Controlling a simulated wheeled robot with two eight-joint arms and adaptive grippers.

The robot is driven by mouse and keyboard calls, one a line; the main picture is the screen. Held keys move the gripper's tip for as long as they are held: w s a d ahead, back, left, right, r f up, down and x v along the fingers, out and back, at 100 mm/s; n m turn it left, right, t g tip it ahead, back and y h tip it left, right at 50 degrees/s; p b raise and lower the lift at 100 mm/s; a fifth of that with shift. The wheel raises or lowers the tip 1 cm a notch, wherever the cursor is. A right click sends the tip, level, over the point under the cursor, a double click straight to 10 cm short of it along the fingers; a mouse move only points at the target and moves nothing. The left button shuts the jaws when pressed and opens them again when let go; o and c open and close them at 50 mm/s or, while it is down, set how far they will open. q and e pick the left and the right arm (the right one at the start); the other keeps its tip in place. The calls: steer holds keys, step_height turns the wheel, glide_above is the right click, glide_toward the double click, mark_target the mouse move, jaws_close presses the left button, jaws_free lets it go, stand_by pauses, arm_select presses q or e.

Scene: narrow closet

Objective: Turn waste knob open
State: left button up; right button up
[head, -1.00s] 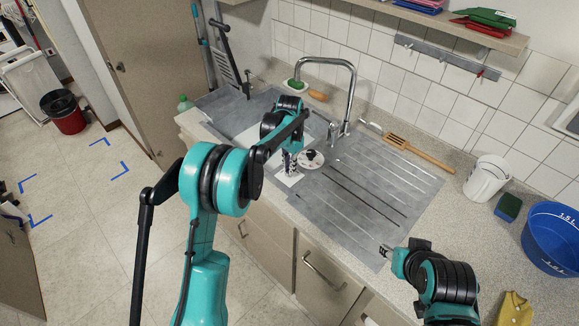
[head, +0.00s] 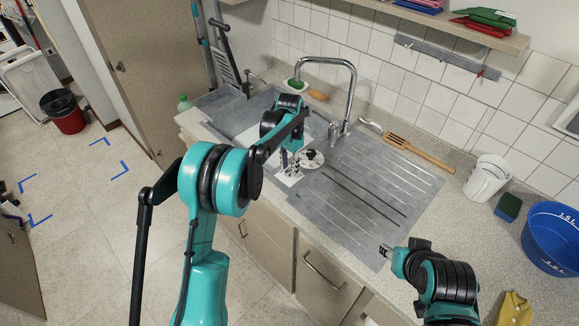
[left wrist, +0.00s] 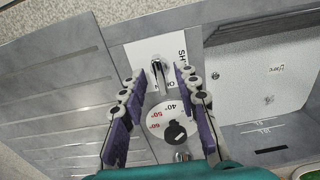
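A small metal knob (left wrist: 158,68) stands on a white plate (left wrist: 146,52) with partly hidden lettering in the left wrist view. The plate also shows in the head view (head: 290,179), on the grey sink top. My left gripper (left wrist: 160,78) is open, with its purple-padded fingers on either side of the knob. In the head view my left gripper (head: 287,163) is over the plate and partly hides it. My right gripper (head: 386,251) is low over the counter's front edge, away from the knob. Its finger opening is too small to tell.
A round white dial (left wrist: 172,125) with temperature marks sits close to the knob, between my left fingers. The sink basin (left wrist: 280,85) is at the right in the wrist view. The tap (head: 350,90) rises behind. The drainboard (head: 375,180) is clear.

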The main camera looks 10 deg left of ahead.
mark_target(289, 169)
arm_select(q)
step_height(289, 169, up, 12)
steer(key=shift+f, duration=0.25)
stand_by(0.4)
